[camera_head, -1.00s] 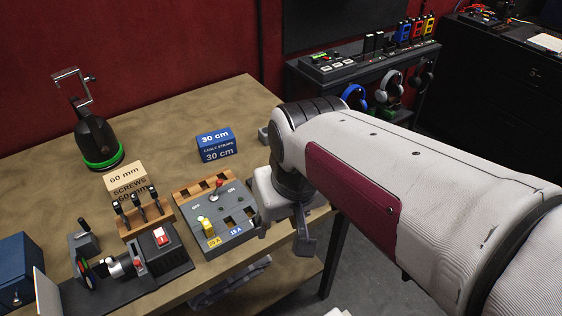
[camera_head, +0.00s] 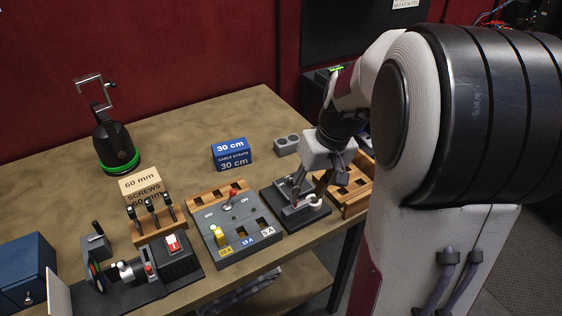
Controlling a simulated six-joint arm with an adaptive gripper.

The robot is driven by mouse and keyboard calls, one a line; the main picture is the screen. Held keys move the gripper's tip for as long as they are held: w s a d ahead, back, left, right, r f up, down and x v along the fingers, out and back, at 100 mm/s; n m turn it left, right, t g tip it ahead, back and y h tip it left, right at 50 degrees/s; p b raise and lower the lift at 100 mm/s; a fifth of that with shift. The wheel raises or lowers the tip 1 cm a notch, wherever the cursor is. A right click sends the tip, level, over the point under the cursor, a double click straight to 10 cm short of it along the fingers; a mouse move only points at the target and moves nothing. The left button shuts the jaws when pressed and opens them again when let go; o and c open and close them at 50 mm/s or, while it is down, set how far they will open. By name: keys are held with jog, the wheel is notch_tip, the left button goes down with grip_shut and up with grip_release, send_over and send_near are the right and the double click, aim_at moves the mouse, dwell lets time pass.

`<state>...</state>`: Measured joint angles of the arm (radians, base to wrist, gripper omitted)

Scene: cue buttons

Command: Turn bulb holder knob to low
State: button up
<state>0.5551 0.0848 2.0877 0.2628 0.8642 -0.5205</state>
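My gripper (camera_head: 305,194) points down over a dark base (camera_head: 281,209) near the front edge of the table. On this base are a grey block and a small pale round part (camera_head: 317,200), close to the fingertips. I cannot tell whether the fingers touch it, or whether they are open or shut. No bulb is clearly visible, and I cannot make out which part is the bulb holder knob or its setting; the gripper covers part of this device.
A wooden slotted block (camera_head: 352,200) stands right of the gripper. Behind are a blue box (camera_head: 231,154) and a grey two-hole block (camera_head: 286,145).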

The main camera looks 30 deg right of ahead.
jog(key=shift+n+t, duration=0.3)
jog(key=shift+n, duration=0.5)
jog(key=w+d, duration=0.1)
jog(key=w+d+f, duration=0.1)
jog(key=w+d, duration=0.2)
jog(key=shift+d+f, duration=0.1)
jog(key=shift+f, duration=0.3)
jog(key=shift+w+d+r+n+t, duration=0.2)
jog(key=shift+w+d+r+n, duration=0.1)
jog(key=shift+w+n, duration=0.5)
jog(key=shift+w+d+r+n+t, duration=0.2)
jog(key=shift+w+r+n, duration=0.15)
jog(key=shift+w+n, duration=0.4)
jog(key=shift+w+d+r+n+t, duration=0.2)
jog(key=shift+w+d+r+n, duration=0.1)
jog(key=shift+w+n, duration=0.5)
jog(key=shift+s+f, duration=0.1)
jog(key=shift+a+x, duration=0.2)
jog(key=shift+x, duration=3.65)
grip_shut()
